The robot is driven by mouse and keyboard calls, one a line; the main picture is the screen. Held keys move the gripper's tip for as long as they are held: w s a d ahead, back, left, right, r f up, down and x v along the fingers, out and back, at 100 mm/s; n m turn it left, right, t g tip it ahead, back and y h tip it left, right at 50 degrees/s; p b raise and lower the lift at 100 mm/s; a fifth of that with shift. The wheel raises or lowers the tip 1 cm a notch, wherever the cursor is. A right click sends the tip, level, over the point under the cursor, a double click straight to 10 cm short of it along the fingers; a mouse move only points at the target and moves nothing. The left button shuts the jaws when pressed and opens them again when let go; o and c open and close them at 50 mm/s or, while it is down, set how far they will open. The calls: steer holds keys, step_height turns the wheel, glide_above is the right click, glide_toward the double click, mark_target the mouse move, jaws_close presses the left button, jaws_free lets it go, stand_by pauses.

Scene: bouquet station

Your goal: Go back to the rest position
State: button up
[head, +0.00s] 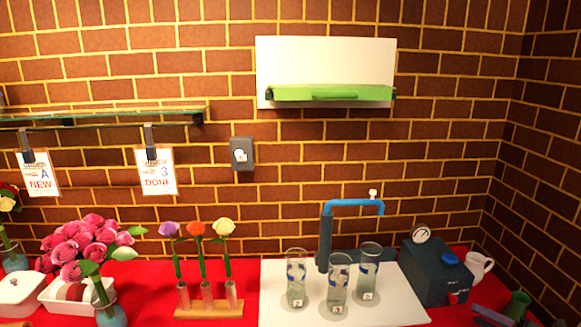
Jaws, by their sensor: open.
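I cannot make out my gripper or my arm in the head view. The task names no object. The red-covered counter (245,277) runs along the foot of the brick wall. Three glasses with blue marks and number labels, a left one (296,275), a front one (338,290) and a right one (368,268), stand on a white board (395,305) near a blue tap (352,203).
Pink roses (85,243) and a vase (111,314) are at left, below a glass shelf (100,115) with hanging tags. A dark blue box (437,272), a white mug (478,265) and a partly cut-off green item (517,304) are at right. A white panel (325,62) hangs above.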

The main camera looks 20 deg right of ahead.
steer(key=w+a+r+n+g+y, duration=0.1)
steer(key=w+a+r+n+g, duration=0.15)
steer(key=a+r+n, duration=0.4)
steer(key=w+a+r+n+g+y, duration=0.1)
steer(key=w+a+r+n+g, duration=0.2)
steer(key=a, duration=0.7)
steer(key=w+a+r+n+g+y, duration=0.15)
steer(key=w+a+r+n, duration=0.3)
steer(key=a, duration=0.45)
steer(key=s+a+r+n+g+h, duration=0.1)
steer(key=s+a+r+n+g, duration=0.15)
steer(key=a+n, duration=0.5)
steer(key=s+a+r+n+g+h, duration=0.15)
steer(key=a+r+n, duration=0.25)
steer(key=a, duration=0.6)
steer(key=s+a+r+n+h, duration=0.1)
steer(key=s+a+n+h, duration=0.1)
steer(key=s+a+n, duration=0.5)
steer(key=s+a+r+n+t+h, duration=0.1)
steer(key=s+a+r+n+h, duration=0.1)
steer(key=s+a+n, duration=0.5)
steer(key=s+n+h, duration=0.1)
steer(key=s+n, duration=0.2)
steer(key=n, duration=0.4)
steer(key=shift+a+r, duration=0.2)
steer(key=shift+a, duration=0.2)
